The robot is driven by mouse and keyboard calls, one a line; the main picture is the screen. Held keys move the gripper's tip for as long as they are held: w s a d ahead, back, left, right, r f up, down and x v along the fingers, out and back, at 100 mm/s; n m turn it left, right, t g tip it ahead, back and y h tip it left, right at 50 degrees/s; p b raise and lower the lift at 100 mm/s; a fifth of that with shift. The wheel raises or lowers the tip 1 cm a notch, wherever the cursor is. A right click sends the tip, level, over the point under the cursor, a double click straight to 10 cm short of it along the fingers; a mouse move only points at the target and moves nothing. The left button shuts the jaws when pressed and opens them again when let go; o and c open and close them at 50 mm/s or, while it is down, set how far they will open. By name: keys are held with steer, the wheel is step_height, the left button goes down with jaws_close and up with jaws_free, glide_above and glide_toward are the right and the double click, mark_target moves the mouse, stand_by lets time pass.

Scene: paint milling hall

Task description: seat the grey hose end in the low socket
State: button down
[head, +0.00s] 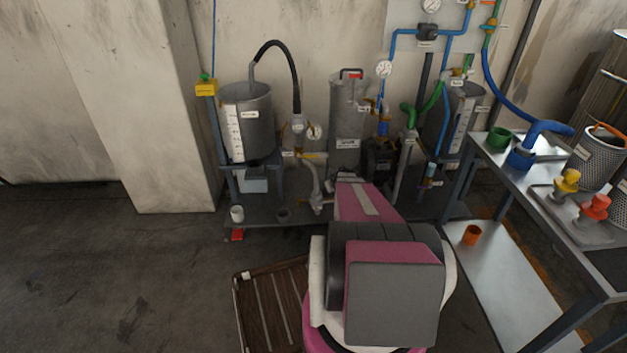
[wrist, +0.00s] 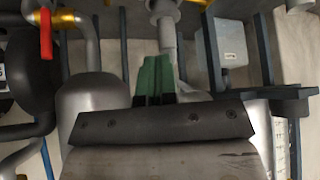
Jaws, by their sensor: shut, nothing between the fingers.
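My gripper (wrist: 153,80) shows green fingertips in the wrist view, closed together with nothing between them. In the head view my arm hides most of it, in front of the pump stand. A grey pipe fitting (wrist: 166,38) hangs just beyond the fingertips in the wrist view; I cannot tell whether they touch. In the head view a pale grey bent pipe (head: 313,178) runs down to a low fitting (head: 318,204) left of my arm. I cannot tell for sure which part is the grey hose end or the low socket.
A grey tank (head: 247,125) with a black hose (head: 290,62) stands at the left. A metal table (head: 500,160) holds coloured fittings at the right. A wooden pallet (head: 262,305) lies on the floor beside my arm. The floor at left is clear.

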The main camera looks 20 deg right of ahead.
mark_target(317, 180)
steer(key=w, duration=0.4)
steer(key=w+a, duration=0.1)
steer(key=w, duration=0.2)
steer(key=w+a+f, duration=0.1)
steer(key=w, duration=0.3)
steer(key=shift+w, duration=0.3)
steer(key=shift+f, duration=0.25)
steer(key=shift+s+f, duration=0.1)
steer(key=shift+s, duration=0.1)
steer(key=shift+s, duration=0.25)
steer(key=shift+f, duration=0.1)
steer(key=shift+r, duration=0.75)
steer(key=shift+w+a, duration=0.15)
